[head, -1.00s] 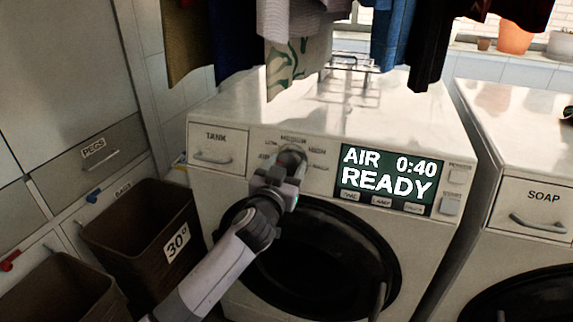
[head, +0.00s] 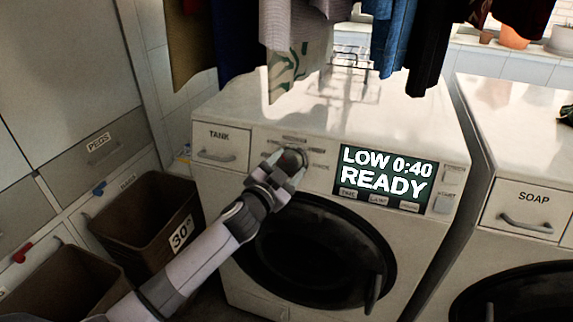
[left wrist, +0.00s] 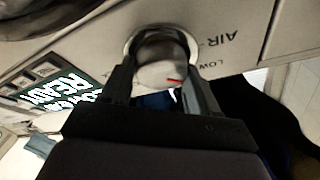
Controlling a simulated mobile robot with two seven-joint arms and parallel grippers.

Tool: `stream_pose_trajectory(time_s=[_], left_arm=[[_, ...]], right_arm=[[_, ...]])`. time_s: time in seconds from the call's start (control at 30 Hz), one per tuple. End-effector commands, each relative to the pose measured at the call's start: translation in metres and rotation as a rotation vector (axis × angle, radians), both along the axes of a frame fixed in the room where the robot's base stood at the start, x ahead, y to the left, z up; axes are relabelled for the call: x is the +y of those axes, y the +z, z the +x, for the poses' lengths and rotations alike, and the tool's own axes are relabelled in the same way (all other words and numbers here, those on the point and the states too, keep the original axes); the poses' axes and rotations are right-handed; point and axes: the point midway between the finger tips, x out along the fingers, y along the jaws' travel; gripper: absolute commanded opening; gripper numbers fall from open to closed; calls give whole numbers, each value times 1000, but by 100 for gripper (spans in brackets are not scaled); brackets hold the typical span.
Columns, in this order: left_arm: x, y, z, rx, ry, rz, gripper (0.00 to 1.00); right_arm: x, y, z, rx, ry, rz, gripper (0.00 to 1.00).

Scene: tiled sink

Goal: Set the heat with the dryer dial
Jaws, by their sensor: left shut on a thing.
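The dryer (head: 310,125) stands in the middle of the head view, with its round dial (head: 292,156) on the front panel. My left gripper (head: 285,168) is at the dial, and its fingers are shut on it. In the left wrist view the two fingers sit on either side of the dial (left wrist: 160,72), and its red mark (left wrist: 174,80) points towards the LOW label. The AIR label (left wrist: 218,40) is farther round the dial. The dryer's display (head: 385,177) reads LOW 0:40 READY. My right gripper is not in view.
The TANK drawer (head: 222,147) is left of the dial. Brown baskets (head: 150,225) stand at the lower left. Clothes (head: 300,40) hang above the dryer. A second machine with a SOAP drawer (head: 525,208) stands at the right.

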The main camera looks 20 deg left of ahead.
Motion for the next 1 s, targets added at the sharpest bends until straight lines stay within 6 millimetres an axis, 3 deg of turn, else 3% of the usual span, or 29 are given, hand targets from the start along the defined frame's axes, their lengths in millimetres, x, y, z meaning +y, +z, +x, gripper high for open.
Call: stream_pose_trajectory(time_s=[0.27,0.3,0.37,0.4,0.77,1.0], left_arm=[[1,-2,0,2,2,2,30],[1,-2,0,2,2,2,63],[1,-1,0,2,2,2,83],[1,-1,0,2,2,2,86],[1,0,-4,1,1,0,86],[6,-2,-30,3,1,1,86]], right_arm=[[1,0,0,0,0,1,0],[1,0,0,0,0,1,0],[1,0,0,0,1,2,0],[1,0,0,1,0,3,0],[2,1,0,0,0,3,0],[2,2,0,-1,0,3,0]])
